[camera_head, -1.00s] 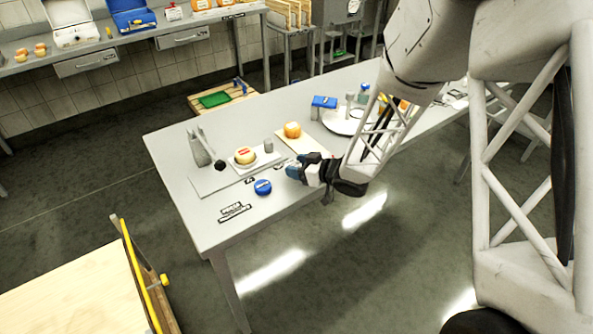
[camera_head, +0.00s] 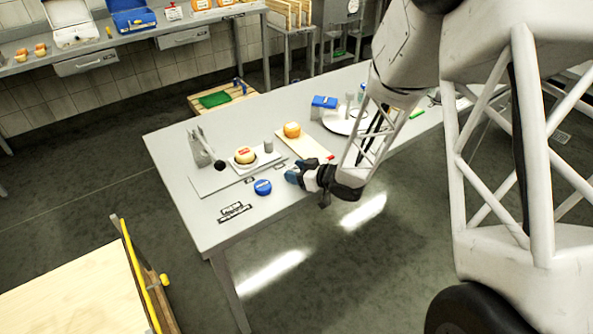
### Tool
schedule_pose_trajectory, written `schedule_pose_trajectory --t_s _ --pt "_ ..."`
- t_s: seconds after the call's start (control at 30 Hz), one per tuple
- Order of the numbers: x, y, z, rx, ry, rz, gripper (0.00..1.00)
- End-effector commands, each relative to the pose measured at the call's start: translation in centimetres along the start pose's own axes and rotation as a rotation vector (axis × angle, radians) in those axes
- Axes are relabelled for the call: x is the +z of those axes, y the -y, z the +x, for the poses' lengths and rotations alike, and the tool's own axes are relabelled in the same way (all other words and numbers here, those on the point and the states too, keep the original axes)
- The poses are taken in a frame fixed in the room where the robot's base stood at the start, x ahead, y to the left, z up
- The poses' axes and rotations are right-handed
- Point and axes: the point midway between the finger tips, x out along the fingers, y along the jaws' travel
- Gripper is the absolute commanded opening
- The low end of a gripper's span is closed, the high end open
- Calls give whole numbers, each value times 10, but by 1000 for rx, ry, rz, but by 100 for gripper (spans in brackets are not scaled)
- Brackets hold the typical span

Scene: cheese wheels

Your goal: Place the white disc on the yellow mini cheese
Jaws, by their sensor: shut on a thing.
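My gripper (camera_head: 293,176), dark with blue at its tip, is just above or beside the table's front edge, to the right of the blue disc. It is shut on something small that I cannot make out. I cannot pick out the white disc for sure. A yellowish mini cheese with a red label (camera_head: 245,154) sits on a white square plate (camera_head: 271,158), to the left of and behind my gripper. A more orange cheese (camera_head: 292,129) stands on a pale board (camera_head: 310,148) behind my gripper. My gripper is apart from both cheeses.
A blue disc (camera_head: 262,187) lies on the grey table (camera_head: 178,150) near the front. A grey stand (camera_head: 200,146) and a small grey cylinder (camera_head: 268,145) flank the plated cheese. A large white round plate (camera_head: 335,124) and a blue box (camera_head: 324,102) are farther right.

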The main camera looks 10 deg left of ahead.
Motion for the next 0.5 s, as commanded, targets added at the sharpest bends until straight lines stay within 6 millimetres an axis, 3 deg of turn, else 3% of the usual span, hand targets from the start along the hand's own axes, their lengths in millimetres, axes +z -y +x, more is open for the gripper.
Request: schedule_pose_trajectory --t_s 0.07,0.1,0.23,0.5 --pt "2 0 1 0 0 0 31" --pt "1 0 0 0 0 0 58" --pt "1 0 0 0 0 0 78" --pt "1 0 0 0 0 0 79"
